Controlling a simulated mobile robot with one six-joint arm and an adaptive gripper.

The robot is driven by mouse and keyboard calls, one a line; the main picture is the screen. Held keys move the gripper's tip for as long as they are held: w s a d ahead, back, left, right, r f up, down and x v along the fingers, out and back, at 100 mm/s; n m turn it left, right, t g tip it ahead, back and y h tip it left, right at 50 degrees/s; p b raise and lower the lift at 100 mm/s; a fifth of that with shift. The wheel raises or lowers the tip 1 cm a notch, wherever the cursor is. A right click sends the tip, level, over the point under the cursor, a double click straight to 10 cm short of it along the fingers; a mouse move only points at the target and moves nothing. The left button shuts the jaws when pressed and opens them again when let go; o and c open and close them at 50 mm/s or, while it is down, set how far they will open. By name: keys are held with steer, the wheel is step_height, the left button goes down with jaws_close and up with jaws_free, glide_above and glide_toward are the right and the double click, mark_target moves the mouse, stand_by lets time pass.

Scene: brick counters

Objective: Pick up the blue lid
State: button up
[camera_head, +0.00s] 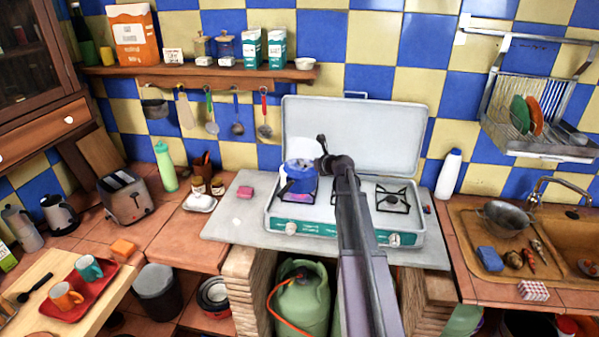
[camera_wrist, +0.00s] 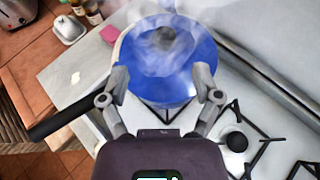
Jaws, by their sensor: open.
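The blue lid (camera_wrist: 188,80) is a round disc on a pan on the left burner, with a dark knob at its middle and pale steam over it. In the head view the lid (camera_head: 295,167) lies on top of the blue pan (camera_head: 300,186). The pan's dark handle (camera_wrist: 68,112) points to the lower left in the wrist view. My gripper (camera_wrist: 161,77) is open above the lid's near part, with one finger on each side and nothing between them. The gripper (camera_head: 322,152) also shows just right of the lid. I cannot tell whether the fingers touch it.
The stove's raised cover (camera_head: 355,125) stands upright behind the burners. An empty burner (camera_head: 391,198) is to the right. A pink sponge (camera_head: 245,193) lies on the grey counter to the left. A shelf (camera_head: 200,72) with hanging utensils is on the wall above.

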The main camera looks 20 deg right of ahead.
mark_target(303, 161)
steer(key=shift+b+x, duration=0.4)
steer(key=shift+x, duration=1.2)
steer(key=shift+d+f+b+x, duration=0.15)
steer(key=shift+b+x, duration=0.4)
steer(key=shift+x, duration=0.55)
steer(key=shift+d+f+b+x, duration=0.1)
steer(key=shift+d+b+x, duration=0.3)
steer(key=shift+x, duration=0.7)
steer(key=shift+w+a+f, duration=0.1)
steer(key=shift+w+a, duration=0.2)
steer(key=shift+w, duration=0.1)
jaws_close()
